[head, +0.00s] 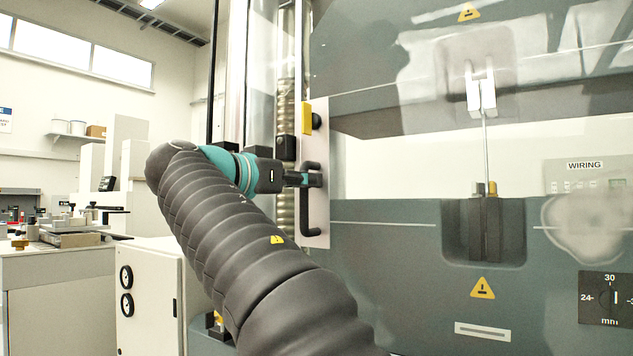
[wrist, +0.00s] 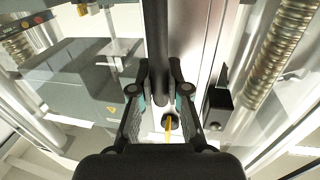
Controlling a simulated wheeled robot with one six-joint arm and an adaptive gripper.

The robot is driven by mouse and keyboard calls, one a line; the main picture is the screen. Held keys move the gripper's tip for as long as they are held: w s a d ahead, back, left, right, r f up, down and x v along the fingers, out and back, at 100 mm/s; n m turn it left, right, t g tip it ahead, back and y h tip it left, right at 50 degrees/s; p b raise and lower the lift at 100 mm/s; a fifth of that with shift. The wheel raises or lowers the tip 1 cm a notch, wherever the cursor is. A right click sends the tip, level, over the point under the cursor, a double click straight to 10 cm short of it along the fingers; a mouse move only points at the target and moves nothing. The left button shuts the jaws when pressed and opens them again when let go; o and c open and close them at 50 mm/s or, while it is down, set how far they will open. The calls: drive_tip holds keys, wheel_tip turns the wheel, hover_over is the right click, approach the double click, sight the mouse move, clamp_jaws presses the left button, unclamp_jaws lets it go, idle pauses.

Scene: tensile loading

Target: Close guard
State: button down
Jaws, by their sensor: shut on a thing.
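The guard is a clear panel in front of the testing machine (head: 385,245), with a pale edge plate (head: 316,130) on its left side. A black bar handle (head: 311,222) stands upright on that plate. My gripper (head: 314,180) reaches it from the left and is shut on the handle's upper part. In the wrist view the dark handle bar (wrist: 157,40) runs between the two fingers of my gripper (wrist: 160,75). The fingers hide part of the handle. I cannot tell how far the guard stands from its frame.
A ball screw (head: 284,215) and column stand just left of the plate. Behind the panel are an upper grip (head: 481,92) and a lower grip (head: 485,228). A white cabinet (head: 148,300) stands lower left.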

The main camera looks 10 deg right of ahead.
drive_tip(key=shift+w+a+f, duration=0.1)
drive_tip(key=shift+w+a, duration=0.05)
drive_tip(key=shift+a, duration=0.1)
drive_tip(key=c, duration=1.4)
unclamp_jaws()
drive_tip(key=shift+c, duration=0.2)
drive_tip(key=o, duration=0.3)
drive_tip(key=shift+a, duration=0.3)
drive_tip(key=shift+d, duration=0.3)
drive_tip(key=v, duration=1.2)
